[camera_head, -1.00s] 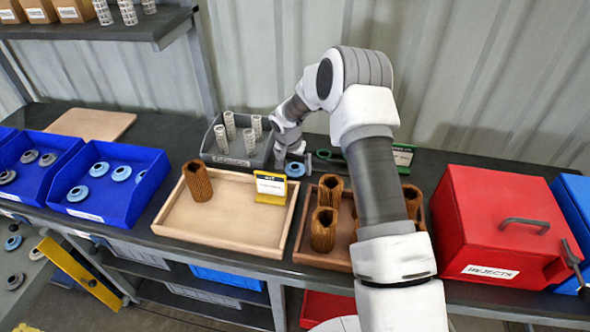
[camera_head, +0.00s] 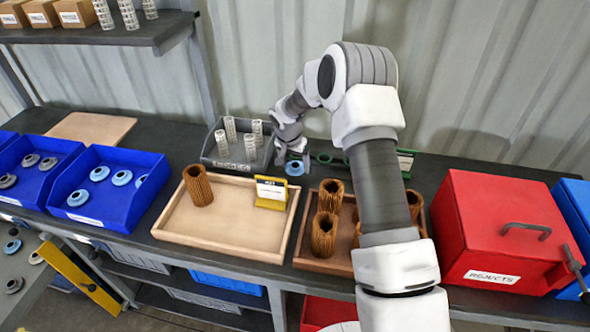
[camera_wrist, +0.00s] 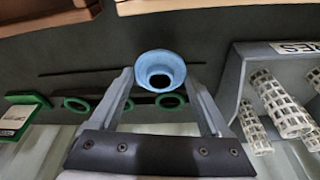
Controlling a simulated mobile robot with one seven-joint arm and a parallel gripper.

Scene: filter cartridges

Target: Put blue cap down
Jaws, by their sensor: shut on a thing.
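A blue cap (camera_wrist: 160,72) sits between the fingertips of my gripper (camera_wrist: 160,82) in the wrist view, with its round central hole facing the camera. My gripper is shut on it. In the head view the blue cap (camera_head: 295,168) shows just below my gripper (camera_head: 293,158), over the dark bench behind the wooden trays. I cannot tell whether the cap touches the bench top.
Green rings (camera_wrist: 75,103) lie beside the gripper. A grey bin (camera_head: 226,162) with white mesh cores stands close to its left. A light tray (camera_head: 235,225) with a yellow sign (camera_head: 271,191) is in front. A red box (camera_head: 500,215) is at right.

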